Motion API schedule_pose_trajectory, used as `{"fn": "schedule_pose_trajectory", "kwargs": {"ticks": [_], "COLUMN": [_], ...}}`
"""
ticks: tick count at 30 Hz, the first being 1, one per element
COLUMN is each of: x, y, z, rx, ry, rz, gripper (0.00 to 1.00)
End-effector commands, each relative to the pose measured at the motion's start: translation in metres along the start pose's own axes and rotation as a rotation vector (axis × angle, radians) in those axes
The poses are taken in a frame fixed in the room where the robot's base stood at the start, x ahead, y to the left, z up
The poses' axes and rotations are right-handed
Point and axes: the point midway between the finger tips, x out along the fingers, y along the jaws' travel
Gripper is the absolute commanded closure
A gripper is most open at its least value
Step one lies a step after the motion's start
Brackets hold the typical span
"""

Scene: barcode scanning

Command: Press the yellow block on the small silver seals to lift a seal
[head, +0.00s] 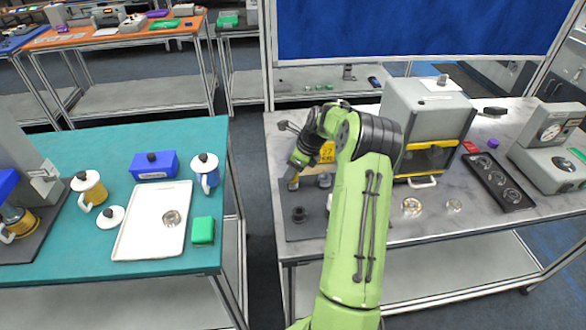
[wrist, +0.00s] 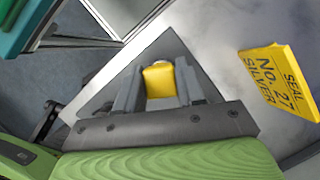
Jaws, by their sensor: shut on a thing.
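My gripper (wrist: 158,88) is shut on the yellow block (wrist: 158,80), which sits between its two fingers in the wrist view. A small pale, silvery patch shows at the block's far edge; I cannot tell whether it is a seal. In the head view my gripper (head: 293,182) hangs over the back left part of a dark grey mat (head: 315,230) on the marble table; the block is not clear there. A yellow sign (wrist: 280,80) reads "SEAL No. 27 SILVER"; it also shows behind my arm in the head view (head: 327,152). No silver seals can be clearly made out.
A small black round piece (head: 299,215) stands on the mat. Right of my arm are glass dishes (head: 411,207), a grey cabinet (head: 425,110) with a yellow-framed front, a black tray (head: 497,180) and a scale (head: 550,150). A teal table (head: 105,255) stands left across a gap.

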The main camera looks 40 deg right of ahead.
Motion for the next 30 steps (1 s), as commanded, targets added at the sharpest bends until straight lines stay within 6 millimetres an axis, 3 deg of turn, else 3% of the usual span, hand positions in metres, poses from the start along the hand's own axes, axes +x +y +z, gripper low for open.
{"fn": "schedule_pose_trajectory", "kwargs": {"ticks": [30], "x": [0.0083], "y": [0.0008], "z": [-0.0040], "rx": [0.002], "ry": [0.002], "rz": [0.003], "gripper": [0.99]}}
